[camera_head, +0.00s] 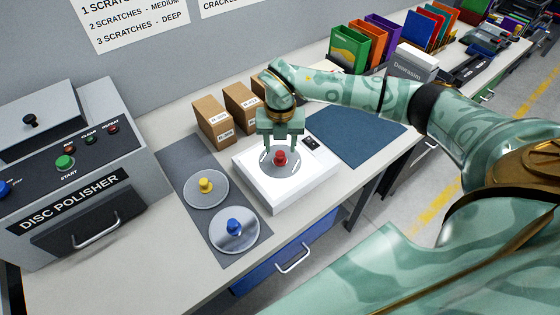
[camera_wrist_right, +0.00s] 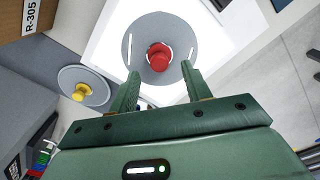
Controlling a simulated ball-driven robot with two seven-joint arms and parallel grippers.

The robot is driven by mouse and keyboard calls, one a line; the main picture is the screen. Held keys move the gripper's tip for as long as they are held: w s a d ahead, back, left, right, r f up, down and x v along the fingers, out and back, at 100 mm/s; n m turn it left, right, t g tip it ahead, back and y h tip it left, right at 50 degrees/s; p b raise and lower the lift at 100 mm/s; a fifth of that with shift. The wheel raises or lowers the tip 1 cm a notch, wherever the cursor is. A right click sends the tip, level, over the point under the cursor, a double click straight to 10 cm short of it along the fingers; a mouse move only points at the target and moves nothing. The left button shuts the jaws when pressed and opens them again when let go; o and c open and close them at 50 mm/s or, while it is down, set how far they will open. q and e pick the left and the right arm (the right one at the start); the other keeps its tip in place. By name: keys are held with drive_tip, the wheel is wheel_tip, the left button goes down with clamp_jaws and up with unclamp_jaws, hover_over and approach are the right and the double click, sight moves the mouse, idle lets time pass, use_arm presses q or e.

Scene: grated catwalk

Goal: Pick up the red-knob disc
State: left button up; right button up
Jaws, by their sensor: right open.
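The red-knob disc (camera_head: 293,165) is a grey round plate with a red knob (camera_head: 280,158) at its centre. It lies on a white box-like stand (camera_head: 262,184) with a small dark display. In the right wrist view the red-knob disc (camera_wrist_right: 138,55) is at the top centre, with short white marks on its face. My right gripper (camera_head: 280,150) is open above the disc, pointing down. In the wrist view its two fingers (camera_wrist_right: 160,85) are apart, with the red knob ahead between them and not gripped. My left gripper is not in view.
A yellow-knob disc (camera_head: 198,195) and a blue-knob disc (camera_head: 247,231) lie on a grey mat (camera_head: 177,160) left of the stand. Cardboard boxes (camera_head: 212,122) stand behind. The disc polisher (camera_head: 70,175) is at left. A dark blue mat (camera_head: 365,130) lies clear at right.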

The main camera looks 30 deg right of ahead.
sight(280, 158)
wheel_tip(280, 158, down, 3)
drive_tip(key=shift+w+r, duration=0.1)
drive_tip(key=shift+w, duration=0.05)
clamp_jaws()
drive_tip(key=shift+r, duration=0.1)
